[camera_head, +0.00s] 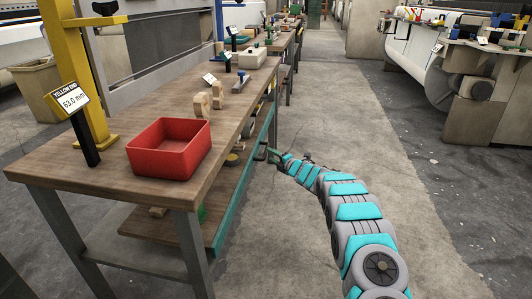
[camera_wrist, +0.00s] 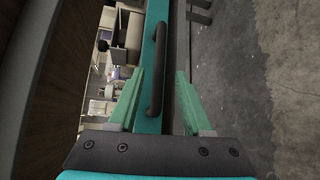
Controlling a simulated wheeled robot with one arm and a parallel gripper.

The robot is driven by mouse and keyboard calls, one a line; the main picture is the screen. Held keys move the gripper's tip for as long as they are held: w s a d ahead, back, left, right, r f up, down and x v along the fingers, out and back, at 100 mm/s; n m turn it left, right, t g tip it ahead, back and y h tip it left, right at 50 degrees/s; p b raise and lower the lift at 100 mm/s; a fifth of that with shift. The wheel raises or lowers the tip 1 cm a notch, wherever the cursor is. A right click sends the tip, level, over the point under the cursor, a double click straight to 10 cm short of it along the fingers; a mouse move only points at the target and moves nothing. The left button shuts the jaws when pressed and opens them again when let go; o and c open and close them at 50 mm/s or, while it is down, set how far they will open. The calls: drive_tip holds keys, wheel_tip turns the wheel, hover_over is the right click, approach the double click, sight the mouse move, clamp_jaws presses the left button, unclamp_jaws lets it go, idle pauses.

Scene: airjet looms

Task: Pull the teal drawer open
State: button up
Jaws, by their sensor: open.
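The teal drawer (camera_head: 243,180) is a long low front under the right edge of the wooden workbench. In the wrist view its teal front (camera_wrist: 148,48) runs up the picture, with a dark bar handle (camera_wrist: 160,60) on it. My gripper (camera_head: 275,154) is at the handle, at the drawer's right side in the head view. In the wrist view my gripper (camera_wrist: 161,74) is open, with one teal finger on each side of the handle. The gaps show, and I cannot tell whether the handle is deep between the fingers.
The workbench (camera_head: 85,178) carries a red bin (camera_head: 160,162), a yellow stand (camera_head: 75,60), a label sign (camera_head: 70,98) and wooden blocks. Several small items lie left of the drawer front in the wrist view. The concrete aisle (camera_head: 340,115) is clear to the right.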

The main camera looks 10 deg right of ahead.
sight(266, 153)
drive_tip(key=shift+p+x, duration=0.45)
drive_tip(key=shift+x, duration=1.95)
clamp_jaws()
drive_tip(key=shift+f, duration=0.1)
